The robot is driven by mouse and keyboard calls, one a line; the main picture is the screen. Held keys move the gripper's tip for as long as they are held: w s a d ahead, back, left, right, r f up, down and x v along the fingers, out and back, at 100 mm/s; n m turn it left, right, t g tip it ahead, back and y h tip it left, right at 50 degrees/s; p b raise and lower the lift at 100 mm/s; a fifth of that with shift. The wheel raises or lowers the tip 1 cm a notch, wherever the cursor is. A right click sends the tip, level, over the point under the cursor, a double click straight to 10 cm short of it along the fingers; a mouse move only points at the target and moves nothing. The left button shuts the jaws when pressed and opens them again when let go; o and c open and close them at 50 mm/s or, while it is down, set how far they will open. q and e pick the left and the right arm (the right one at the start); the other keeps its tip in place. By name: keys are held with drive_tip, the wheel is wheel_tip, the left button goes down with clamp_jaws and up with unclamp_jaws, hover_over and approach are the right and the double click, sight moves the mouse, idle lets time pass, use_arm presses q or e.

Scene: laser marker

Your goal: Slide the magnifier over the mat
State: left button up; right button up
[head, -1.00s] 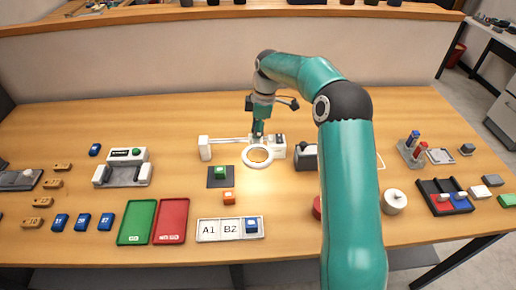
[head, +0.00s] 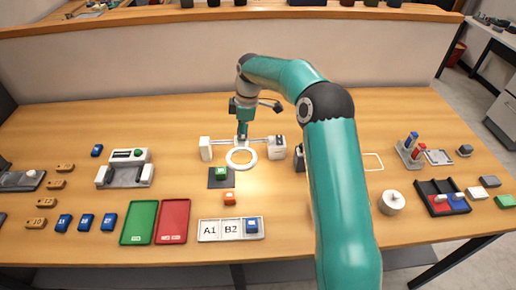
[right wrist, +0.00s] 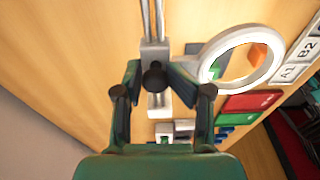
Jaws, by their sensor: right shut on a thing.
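The magnifier is a white ring (head: 229,158) on a rail between two white posts. My right gripper (head: 243,136) is shut on its dark knob (right wrist: 154,76), at the back of the ring. The dark square mat (head: 221,184) lies in front and to the left of the ring, with a green block (head: 221,171) on it. In the head view the ring is near the mat's far right corner. In the right wrist view part of a green block shows through the ring (right wrist: 278,52). My left gripper is not in view.
The left post (head: 205,149) and the right post (head: 277,147) bound the rail. An orange block (head: 229,197) stands in front of the mat. Green (head: 139,221) and red (head: 172,221) trays and a labelled tray (head: 208,230) lie nearer the front. My right arm hides part of the table.

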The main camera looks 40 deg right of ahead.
sight(221, 141)
drive_tip(key=shift+w+a+f+p, duration=0.1)
drive_tip(key=shift+w+a+p, duration=1.35)
drive_tip(key=shift+w+a, duration=0.85)
drive_tip(key=shift+s+f, duration=0.1)
drive_tip(key=o, duration=0.6)
drive_tip(key=shift+o, duration=0.3)
drive_tip(key=shift+f, duration=0.15)
drive_tip(key=shift+r, duration=0.2)
